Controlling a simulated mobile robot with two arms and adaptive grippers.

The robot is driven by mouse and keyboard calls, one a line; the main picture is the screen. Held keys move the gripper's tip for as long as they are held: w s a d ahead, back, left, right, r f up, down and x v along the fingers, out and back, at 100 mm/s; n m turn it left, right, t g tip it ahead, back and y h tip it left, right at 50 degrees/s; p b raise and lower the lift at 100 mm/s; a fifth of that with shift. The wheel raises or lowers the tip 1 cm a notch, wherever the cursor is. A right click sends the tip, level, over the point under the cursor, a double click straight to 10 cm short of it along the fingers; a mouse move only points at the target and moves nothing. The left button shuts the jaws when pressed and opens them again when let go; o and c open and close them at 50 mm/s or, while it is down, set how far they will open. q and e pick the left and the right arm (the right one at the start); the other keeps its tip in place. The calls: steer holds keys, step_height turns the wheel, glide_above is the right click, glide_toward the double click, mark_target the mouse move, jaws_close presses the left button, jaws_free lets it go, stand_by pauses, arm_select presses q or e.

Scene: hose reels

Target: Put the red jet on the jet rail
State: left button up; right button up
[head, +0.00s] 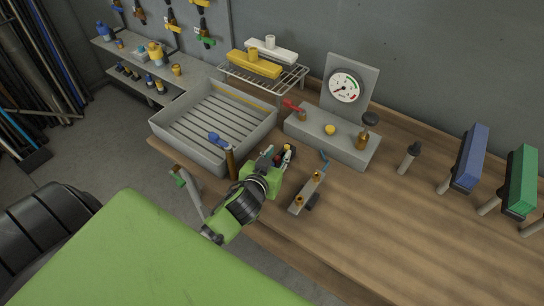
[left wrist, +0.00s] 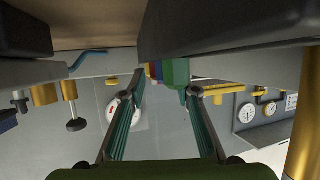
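My left gripper (head: 275,156) is low over the near edge of the bench, between the grey tray and the brass-fitted bracket. In the left wrist view its two fingers (left wrist: 167,84) stand apart, with nothing clearly clamped between them. A small cluster of dark, red and pale parts (head: 287,153) shows right at the fingertips in the head view. It is too small and partly hidden to tell whether the red jet or the jet rail is among them. Green, blue and red shapes (left wrist: 174,73) show beyond the fingertips in the left wrist view. My right gripper is not in view.
A slatted grey tray (head: 262,128) lies left of my gripper. A grey gauge stand (head: 345,148) with a red lever stands behind it. A bracket with brass fittings (head: 306,194) is close on the right.

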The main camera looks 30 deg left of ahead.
arm_select(q)
steer(key=shift+s+r, duration=0.25)
steer(key=shift+r, duration=0.25)
steer(key=b+v, duration=0.2)
steer(key=v, duration=0.9)
steer(key=shift+s, duration=0.2)
